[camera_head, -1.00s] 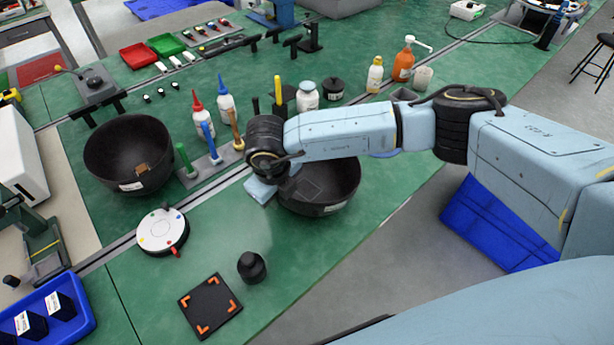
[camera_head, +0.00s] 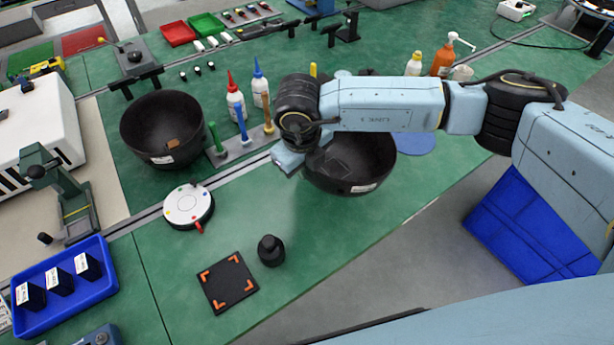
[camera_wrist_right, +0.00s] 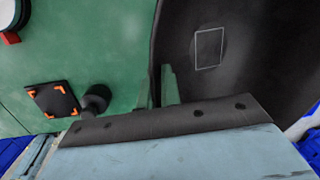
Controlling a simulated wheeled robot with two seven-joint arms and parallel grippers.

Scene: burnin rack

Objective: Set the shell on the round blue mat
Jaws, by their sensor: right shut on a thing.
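The shell (camera_head: 347,183) is a dark, round, bowl-like part with a white label, at the middle of the head view. My right gripper (camera_wrist_right: 160,88) is shut on its wall near the left rim; the wall fills the right of the wrist view (camera_wrist_right: 235,70). In the head view my right wrist hides part of the rim. I cannot tell whether the shell touches the bench. The round blue mat (camera_head: 416,144) lies just right of and behind the shell, partly hidden by my forearm and the shell. My left gripper is out of view.
A second dark shell (camera_head: 139,140) stands at left. Colored posts (camera_head: 242,128) and red- and blue-capped bottles (camera_head: 235,103) stand between the shells. A white round fixture (camera_head: 187,206), a black knob (camera_head: 271,250) and an orange-marked black pad (camera_head: 228,282) lie in front. Bare green bench lies between.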

